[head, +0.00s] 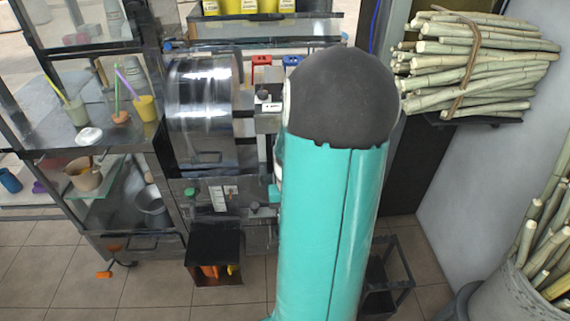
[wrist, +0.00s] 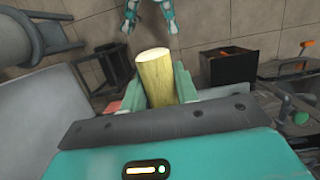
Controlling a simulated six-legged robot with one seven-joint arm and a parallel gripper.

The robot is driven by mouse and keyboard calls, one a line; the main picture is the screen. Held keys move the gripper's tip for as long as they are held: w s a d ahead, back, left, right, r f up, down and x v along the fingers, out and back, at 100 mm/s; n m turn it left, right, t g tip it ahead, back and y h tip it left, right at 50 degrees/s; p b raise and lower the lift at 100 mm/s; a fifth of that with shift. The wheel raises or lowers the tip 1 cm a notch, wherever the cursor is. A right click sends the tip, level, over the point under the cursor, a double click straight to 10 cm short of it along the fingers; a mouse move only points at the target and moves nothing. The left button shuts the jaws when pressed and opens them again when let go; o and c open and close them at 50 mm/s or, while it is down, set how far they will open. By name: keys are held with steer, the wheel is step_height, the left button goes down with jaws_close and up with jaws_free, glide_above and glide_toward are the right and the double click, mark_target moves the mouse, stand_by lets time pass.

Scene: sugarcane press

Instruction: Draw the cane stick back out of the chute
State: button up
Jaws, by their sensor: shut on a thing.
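The cane stick (wrist: 157,85) shows in the wrist view, pale yellow-green, with its cut end toward the top of the picture. My gripper (wrist: 162,82) is shut on it, with one teal finger on each side. The stick's other end is hidden behind the gripper body. The steel press with its shiny drum (head: 200,110) stands left of my arm in the head view. My teal arm with its dark cap hides the gripper, the stick and the press's right side there. I cannot make out the chute, or whether the stick is in it.
A bundle of cane (head: 475,65) lies on a wall shelf at upper right. A bin of cane (head: 535,290) stands at lower right. A cart with cups (head: 85,175) is at left. A black box (head: 214,252) sits low by the press.

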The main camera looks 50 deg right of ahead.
steer(key=shift+s+a, duration=0.75)
steer(key=shift+a, duration=0.1)
steer(key=o, duration=1)
steer(key=shift+o, duration=0.2)
steer(key=v, duration=1.4)
steer(key=shift+a, duration=0.15)
